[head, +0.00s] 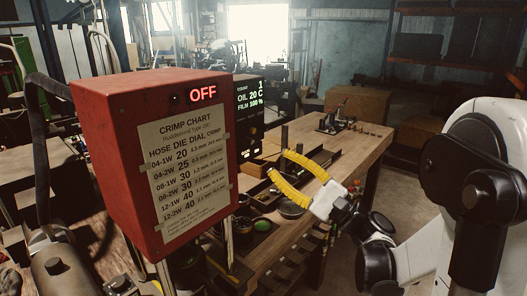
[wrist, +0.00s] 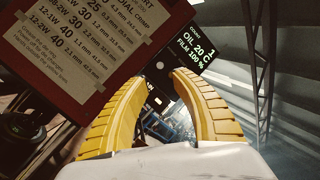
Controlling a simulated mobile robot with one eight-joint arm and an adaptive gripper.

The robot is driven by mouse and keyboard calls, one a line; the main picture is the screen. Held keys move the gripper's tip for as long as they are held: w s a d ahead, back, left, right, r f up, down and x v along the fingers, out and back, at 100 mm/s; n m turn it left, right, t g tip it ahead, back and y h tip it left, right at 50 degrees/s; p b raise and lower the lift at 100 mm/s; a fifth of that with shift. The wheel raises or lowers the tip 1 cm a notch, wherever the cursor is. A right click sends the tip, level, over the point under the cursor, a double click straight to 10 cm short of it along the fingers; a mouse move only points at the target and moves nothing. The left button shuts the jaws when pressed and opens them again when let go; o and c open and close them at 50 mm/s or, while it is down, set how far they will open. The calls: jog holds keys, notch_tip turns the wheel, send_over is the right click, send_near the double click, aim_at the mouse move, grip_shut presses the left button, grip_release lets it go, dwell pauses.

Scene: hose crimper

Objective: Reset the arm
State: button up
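My gripper (head: 285,166) has two yellow ribbed fingers on a white body and is held above the wooden workbench, right of the red crimper box. In the wrist view my gripper (wrist: 163,82) is open, with a clear gap between its fingertips and nothing held. My white and black arm comes in from the right in the head view. The red box (head: 120,90) shows a lit "OFF" and a crimp chart label (head: 185,170). It also fills the upper left of the wrist view (wrist: 80,75).
A dark display unit (head: 249,110) reading "OIL 20 C" and "FILM 100 %" stands behind the red box. The workbench (head: 335,150) carries dark rails, small posts and a round dish (head: 290,209). A green-topped round item (head: 262,225) sits near its front. Open floor lies right of the bench.

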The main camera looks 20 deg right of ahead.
jog(key=shift+v, duration=1.2)
jog(key=s+a+f+n+g+h+b, duration=0.2)
jog(key=a+f+n+g+h+b, duration=0.15)
jog(key=a+f, duration=0.4)
jog(key=s+a+f+n+g+h+b, duration=0.2)
jog(key=s+a+f+n+g, duration=0.25)
jog(key=f, duration=0.45)
jog(key=s+d+f+n+g+h+b, duration=0.2)
jog(key=s+d+f+n+h+b, duration=0.2)
jog(key=s+f+n+h, duration=0.4)
notch_tip(320, 180, down, 2)
jog(key=shift+s+d+g+h+b, duration=0.4)
jog(key=shift+s+d, duration=0.25)
jog(key=shift+s, duration=0.4)
